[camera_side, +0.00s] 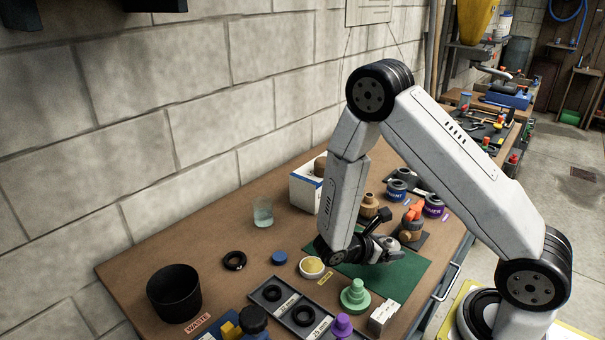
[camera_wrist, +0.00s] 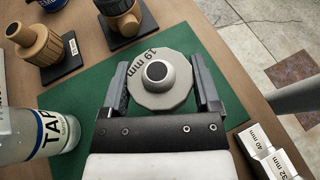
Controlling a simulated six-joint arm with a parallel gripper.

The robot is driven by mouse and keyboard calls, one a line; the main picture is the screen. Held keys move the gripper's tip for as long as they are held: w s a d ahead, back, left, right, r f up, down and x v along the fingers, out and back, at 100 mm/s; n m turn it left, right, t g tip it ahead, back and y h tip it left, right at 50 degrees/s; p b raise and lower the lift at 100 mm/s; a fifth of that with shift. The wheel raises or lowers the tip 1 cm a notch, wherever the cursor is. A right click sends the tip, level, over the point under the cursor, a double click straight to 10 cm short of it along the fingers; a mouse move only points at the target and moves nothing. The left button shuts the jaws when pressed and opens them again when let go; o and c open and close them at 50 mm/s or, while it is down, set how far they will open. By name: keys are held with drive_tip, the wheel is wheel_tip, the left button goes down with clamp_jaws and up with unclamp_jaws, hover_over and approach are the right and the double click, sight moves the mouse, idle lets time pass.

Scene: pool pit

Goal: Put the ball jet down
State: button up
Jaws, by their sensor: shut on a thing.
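The ball jet, a pale grey round fitting marked "19 mm" with a dark centre hole (camera_wrist: 160,92), sits between the two dark fingers of my gripper (camera_wrist: 163,88) in the wrist view. My gripper is shut on it, one finger on each side. In the side view my gripper (camera_side: 384,247) is low over the green mat (camera_side: 403,273), which also shows in the wrist view (camera_wrist: 92,108). I cannot tell whether the jet touches the mat. The underside of the jet is hidden.
Tan fitting (camera_side: 369,208) and orange-handled valve (camera_side: 413,217) stand behind the mat. A black bin (camera_side: 174,292) stands far left. The mat's right part is clear.

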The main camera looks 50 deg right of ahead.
drive_tip(key=shift+f, duration=0.6)
drive_tip(key=o, duration=1.1)
drive_tip(key=shift+c, duration=0.2)
drive_tip(key=shift+r, duration=0.2)
drive_tip(key=shift+r, duration=0.45)
drive_tip(key=v, duration=1.2)
drive_tip(key=shift+f, duration=0.1)
